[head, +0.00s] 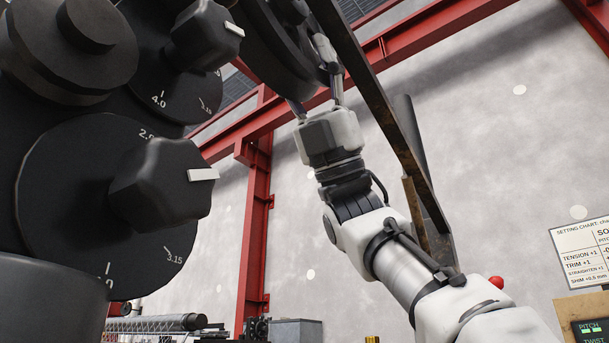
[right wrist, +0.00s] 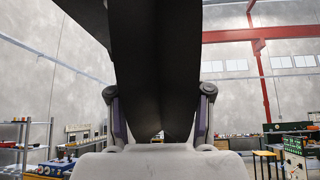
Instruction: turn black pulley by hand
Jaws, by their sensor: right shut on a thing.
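The black pulley (head: 278,48) is a thick dark disc at the top centre of the head view, partly cut off by the upper edge. My right gripper (head: 314,78) reaches up to its rim from below, with its fingers on either side of it. In the right wrist view the gripper (right wrist: 158,108) is shut on the dark rim of the pulley (right wrist: 152,60), which fills the space between the two fingers. The pulley's far side is hidden. My left gripper is in neither view.
Large black dials with knobs, the lower knob (head: 160,185) and the upper knob (head: 200,38), fill the left. A dark slanted bar (head: 385,110) passes close beside my right gripper and forearm. A setting chart (head: 583,252) is at the right.

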